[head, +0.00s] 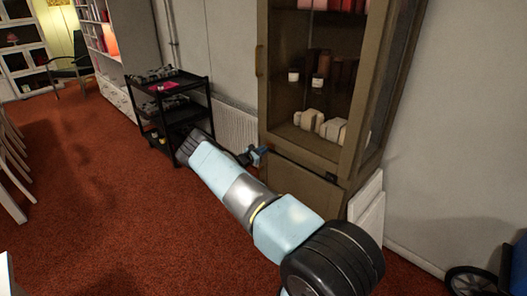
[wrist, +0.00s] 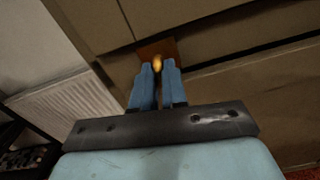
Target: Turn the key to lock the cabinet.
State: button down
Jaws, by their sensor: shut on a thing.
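The cabinet (head: 299,176) is tall and brown, with a glass-fronted upper part and a closed lower panel. In the wrist view its brown front (wrist: 225,35) fills most of the picture. A small golden key (wrist: 157,63) sits in front of an orange-brown plate (wrist: 168,48) on the cabinet front. My gripper (wrist: 158,66) has its two blue fingers on either side of the key, shut on it. In the head view my gripper (head: 260,154) is at the left part of the cabinet's front. The key is too small to make out there.
A black shelf cart (head: 172,105) stands left of the cabinet. A white radiator (head: 234,128) is on the wall between them. White panels (head: 366,212) lean at the cabinet's right side. A dark wheel (head: 470,281) is at the lower right. Red carpet (head: 110,215) is open at the left.

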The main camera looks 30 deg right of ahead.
jog(key=shift+d+r+n, duration=0.1)
jog(key=shift+d+n, duration=0.15)
jog(key=shift+n, duration=0.55)
jog(key=c, duration=1.2)
grip_release()
jog(key=shift+o, duration=0.2)
jog(key=shift+a, duration=0.1)
jog(key=v, duration=1.3)
jog(key=shift+a, duration=0.4)
